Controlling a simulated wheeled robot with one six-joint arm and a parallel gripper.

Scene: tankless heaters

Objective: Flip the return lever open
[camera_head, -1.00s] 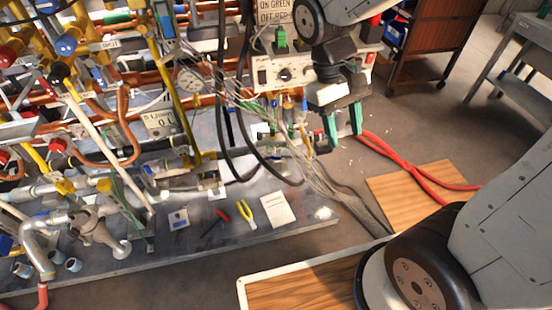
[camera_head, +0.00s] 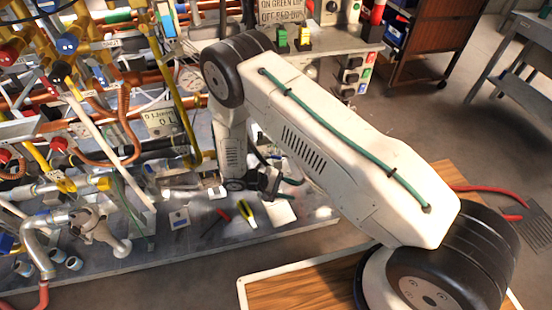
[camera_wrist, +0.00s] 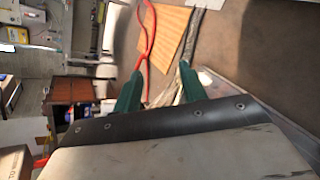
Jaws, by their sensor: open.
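The piping wall in the head view carries several valve handles, among them a blue one (camera_head: 67,43) and a red one (camera_head: 58,145). I cannot tell which part is the return lever. My gripper (camera_head: 281,183) is low over the grey base plate (camera_head: 180,250), to the right of the pipework and apart from these handles. Part of it is hidden behind my arm. No valve handle shows clearly in that view.
Yellow-handled pliers (camera_head: 245,213) and a white card (camera_head: 279,211) lie on the plate near my gripper. A control panel (camera_head: 352,75) stands behind my arm.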

